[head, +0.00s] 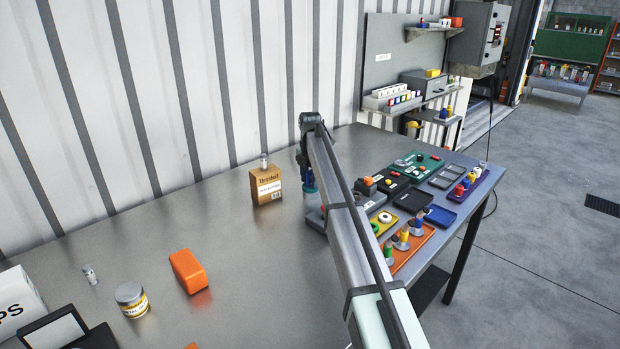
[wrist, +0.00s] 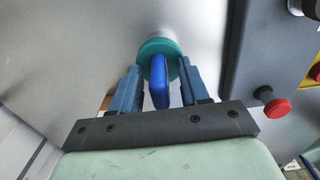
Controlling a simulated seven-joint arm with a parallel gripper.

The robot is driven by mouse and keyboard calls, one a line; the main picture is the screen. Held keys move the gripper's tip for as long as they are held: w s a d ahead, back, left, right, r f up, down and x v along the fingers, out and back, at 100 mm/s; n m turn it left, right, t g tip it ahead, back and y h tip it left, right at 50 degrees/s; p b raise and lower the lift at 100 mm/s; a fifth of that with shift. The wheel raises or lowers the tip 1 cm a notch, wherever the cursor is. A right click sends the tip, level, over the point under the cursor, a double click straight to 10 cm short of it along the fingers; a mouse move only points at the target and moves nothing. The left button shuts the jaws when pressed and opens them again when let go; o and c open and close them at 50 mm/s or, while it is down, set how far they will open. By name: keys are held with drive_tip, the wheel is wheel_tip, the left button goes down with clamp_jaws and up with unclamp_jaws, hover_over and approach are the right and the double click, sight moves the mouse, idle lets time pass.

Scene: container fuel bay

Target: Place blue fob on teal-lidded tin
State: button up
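The teal-lidded tin (wrist: 176,46) shows in the wrist view as a round teal lid just beyond my fingertips. It also shows in the head view as a small teal patch (head: 310,188), partly hidden by my arm. The blue fob (wrist: 160,82) is seen narrow side on, between my fingers and overlapping the lid; it appears to touch the lid, though contact is hard to confirm. My gripper (wrist: 157,78) has its two fingers apart, with a gap visible on each side of the fob. In the head view I cannot make out the fob.
A cardboard box (head: 266,186) with a small metal item on top stands left of my gripper. A red button (wrist: 277,107) on a dark panel is at right in the wrist view. Trays of coloured parts (head: 400,240) crowd the right; an orange block (head: 188,271) lies front left.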

sight(310, 170)
wheel_tip(310, 170, up, 12)
drive_tip(key=shift+r, duration=0.2)
idle(0.6)
drive_tip(key=shift+d, duration=0.1)
